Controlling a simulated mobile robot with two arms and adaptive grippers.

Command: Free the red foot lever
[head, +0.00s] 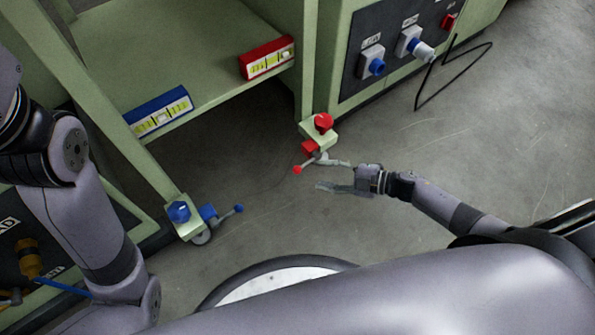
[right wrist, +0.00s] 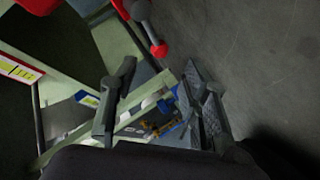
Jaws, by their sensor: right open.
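The red foot lever (head: 298,169) is a short grey arm with a red ball end, at the foot of the cart's right leg, below a red knob (head: 323,122). Its red ball shows in the right wrist view (right wrist: 159,50), ahead of the fingertips. My right gripper (head: 334,176) is open and empty, low by the floor, just right of the lever. Its two fingers stand apart in the right wrist view (right wrist: 160,76), and the lever is not clamped between them. Whether a finger touches the lever's mount cannot be told. My left gripper is out of view.
A blue foot lever (head: 238,209) sits at the left leg, under a blue knob (head: 179,211). The green cart shelf (head: 170,60) carries blue (head: 160,112) and red (head: 267,58) units. A socket panel (head: 392,50) and black cable (head: 453,72) are behind. Floor is clear right.

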